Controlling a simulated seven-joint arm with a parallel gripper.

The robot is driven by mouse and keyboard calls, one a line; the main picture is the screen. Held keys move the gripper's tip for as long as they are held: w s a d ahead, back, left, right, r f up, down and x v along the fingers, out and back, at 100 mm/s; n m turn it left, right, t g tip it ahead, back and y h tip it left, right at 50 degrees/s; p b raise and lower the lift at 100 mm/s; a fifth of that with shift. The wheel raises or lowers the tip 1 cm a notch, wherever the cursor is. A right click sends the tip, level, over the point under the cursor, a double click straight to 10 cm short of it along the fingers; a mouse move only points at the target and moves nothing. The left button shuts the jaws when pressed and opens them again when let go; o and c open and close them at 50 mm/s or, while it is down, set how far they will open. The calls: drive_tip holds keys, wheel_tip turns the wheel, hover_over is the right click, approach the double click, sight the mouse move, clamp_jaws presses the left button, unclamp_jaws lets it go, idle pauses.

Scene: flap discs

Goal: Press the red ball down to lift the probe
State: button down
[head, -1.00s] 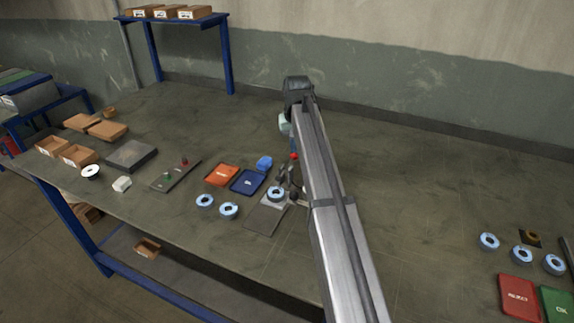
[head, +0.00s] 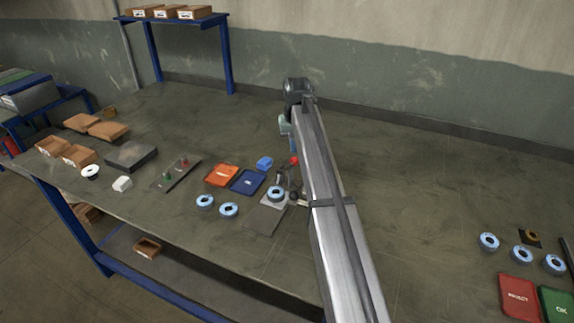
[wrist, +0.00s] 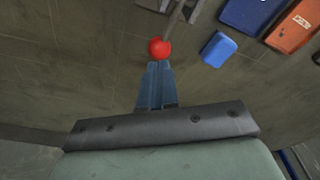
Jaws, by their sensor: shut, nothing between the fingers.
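The red ball (wrist: 160,48) sits at the end of a thin lever in the wrist view. It also shows as a small red spot beside my arm in the head view (head: 294,160). My gripper (wrist: 157,66) is shut and empty, its blue fingertips right by the ball's near edge. I cannot tell whether they touch it. The gauge stand (head: 279,198) has a blue-and-white flap disc (head: 275,193) on its base. The probe tip is too small to make out, and my arm hides part of the stand.
A blue block (wrist: 218,49) lies right of the ball in the wrist view. A blue tray (head: 248,182) and an orange tray (head: 222,174) lie left of the stand. Two loose discs (head: 228,210) lie in front.

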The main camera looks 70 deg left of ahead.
wheel_tip(320, 180, up, 8)
idle(0.6)
